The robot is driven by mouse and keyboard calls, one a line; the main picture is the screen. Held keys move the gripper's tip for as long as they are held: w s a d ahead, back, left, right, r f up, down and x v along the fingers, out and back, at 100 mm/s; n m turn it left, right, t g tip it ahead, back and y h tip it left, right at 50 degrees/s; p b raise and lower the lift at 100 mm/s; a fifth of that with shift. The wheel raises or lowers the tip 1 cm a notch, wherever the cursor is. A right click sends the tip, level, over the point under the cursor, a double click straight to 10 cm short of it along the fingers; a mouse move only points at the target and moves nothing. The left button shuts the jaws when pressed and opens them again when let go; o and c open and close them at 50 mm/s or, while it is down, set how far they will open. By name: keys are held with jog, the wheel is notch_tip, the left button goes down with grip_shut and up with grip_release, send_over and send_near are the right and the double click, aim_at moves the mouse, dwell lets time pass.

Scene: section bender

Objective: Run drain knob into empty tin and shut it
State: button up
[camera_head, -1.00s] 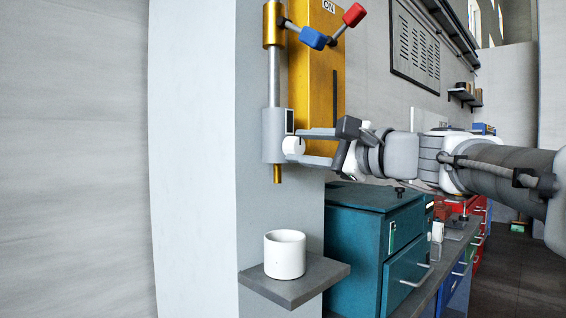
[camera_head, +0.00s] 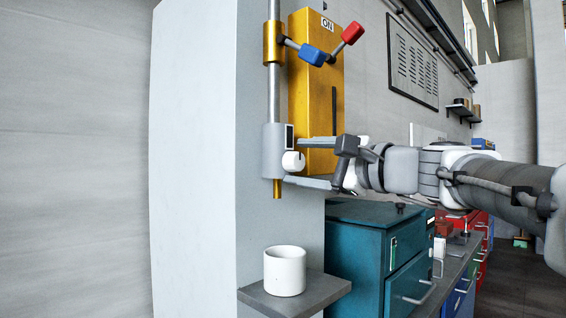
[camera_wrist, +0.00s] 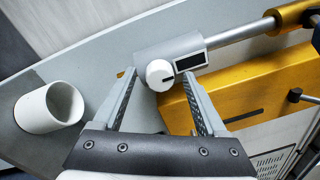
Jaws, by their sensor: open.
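The drain knob (camera_head: 293,161) is a round white dial on a grey cylinder (camera_head: 272,150) with a small dark window and a brass spout (camera_head: 277,188) below it. It also shows in the wrist view (camera_wrist: 159,75), with a short dark mark on its right part. My gripper (camera_head: 291,162) is open, with one finger above and one below the knob. In the wrist view my gripper (camera_wrist: 159,74) has its fingertips on either side of the knob, and I see no grip on it. The white tin (camera_head: 285,272) stands upright below the spout; its visible inside (camera_wrist: 64,101) looks empty.
The tin stands on a small grey shelf (camera_head: 318,291). A teal cabinet (camera_head: 358,250) stands to the right.

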jog(key=v, duration=1.7)
jog(key=shift+d, duration=0.2)
jog(key=s+a+f+n+g+h+p, duration=0.2)
jog(key=a+f+n+g+p, duration=0.1)
jog(key=f, duration=0.4)
jog(key=s+a+f+n+g+h+p, duration=0.2)
jog(key=a+f+g+h+p, duration=0.1)
jog(key=f, duration=0.4)
jog(key=s+d+f+n+g+h+p, duration=0.1)
jog(key=s+f+n+h+p, duration=0.1)
jog(key=s+f+n+h, duration=0.1)
jog(key=s+d+f+n+g+h+p, duration=0.1)
jog(key=s+d+f+n+h+p, duration=0.1)
jog(key=s+f+n+h, duration=0.2)
notch_tip(320, 180, down, 5)
jog(key=shift+s+d+r+n+h, duration=0.2)
jog(key=shift+s+d+n+h, duration=0.15)
jog(key=shift+n, duration=0.85)
